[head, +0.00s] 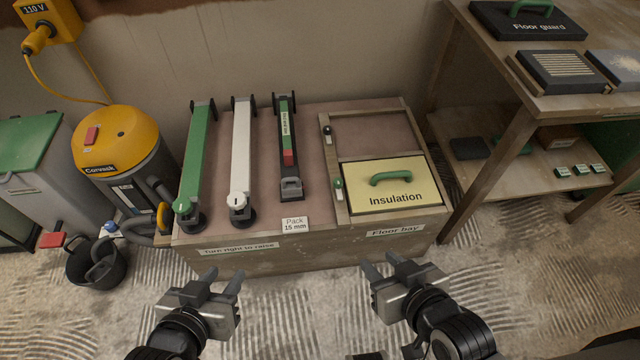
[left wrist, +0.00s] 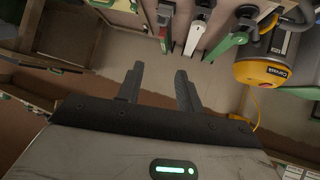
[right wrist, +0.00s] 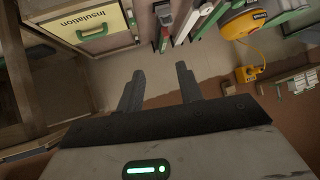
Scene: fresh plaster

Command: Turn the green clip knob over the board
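The green clip knob (head: 338,184) sits on the wooden strip at the left edge of the yellow Insulation board (head: 405,174). The board lies in the lower part of the floor bay and has a green handle (head: 391,177). The board also shows upside down in the right wrist view (right wrist: 104,28). My left gripper (head: 224,277) is open and empty in front of the bench, left of the bay. My right gripper (head: 382,264) is open and empty in front of the bench, below the board and apart from the knob.
A black knob (head: 327,130) sits higher on the same strip. Green (head: 199,150), white (head: 241,150) and black (head: 288,150) levers lie on the bench to the left. A yellow vacuum (head: 112,140) stands at left. A wooden shelf table (head: 530,85) rises at right.

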